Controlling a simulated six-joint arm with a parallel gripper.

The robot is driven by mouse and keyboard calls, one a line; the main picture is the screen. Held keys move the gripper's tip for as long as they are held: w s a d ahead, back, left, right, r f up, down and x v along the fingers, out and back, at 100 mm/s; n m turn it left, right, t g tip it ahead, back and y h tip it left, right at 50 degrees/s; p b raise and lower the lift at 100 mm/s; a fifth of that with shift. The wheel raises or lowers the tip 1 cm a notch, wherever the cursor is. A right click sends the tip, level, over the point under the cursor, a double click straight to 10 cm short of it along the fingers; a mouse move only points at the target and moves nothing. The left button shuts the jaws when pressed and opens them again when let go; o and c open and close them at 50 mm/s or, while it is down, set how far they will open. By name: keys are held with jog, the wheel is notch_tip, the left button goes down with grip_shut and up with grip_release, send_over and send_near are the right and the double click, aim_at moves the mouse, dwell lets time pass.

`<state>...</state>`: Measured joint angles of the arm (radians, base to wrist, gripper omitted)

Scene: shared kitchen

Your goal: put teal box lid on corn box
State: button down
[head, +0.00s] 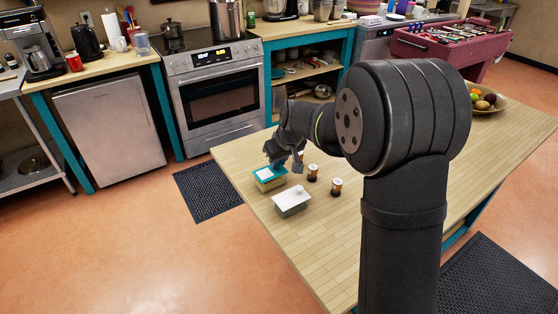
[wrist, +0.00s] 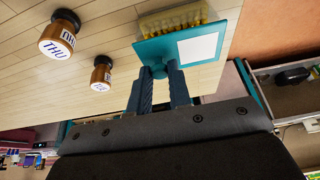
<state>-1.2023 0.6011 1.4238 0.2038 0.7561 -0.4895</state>
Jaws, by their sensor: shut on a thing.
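The teal box lid (wrist: 157,49), with a white label, is between the fingertips of my gripper (wrist: 162,74), which is shut on its near edge. In the head view the lid (head: 267,170) shows just over the corn box (head: 270,185), with my gripper (head: 279,158) at its back right. The clear corn box (wrist: 172,22), with yellow corn inside, shows partly behind the lid in the wrist view. The lid hides part of the box's top, and I cannot tell whether they touch.
A grey box with a white lid (head: 291,200) stands close in front of the corn box. Two brown jars with white lids (head: 312,172) (head: 336,187) stand to the right. The wooden table's (head: 325,240) left edge is near the boxes. A fruit bowl (head: 489,104) sits far right.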

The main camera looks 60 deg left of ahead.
jog(key=shift+f, duration=0.1)
jog(key=shift+f, duration=0.4)
jog(key=c, duration=1.3)
grip_release()
jog(key=shift+r, duration=0.25)
jog(key=v, duration=1.2)
jog(key=shift+r, duration=0.3)
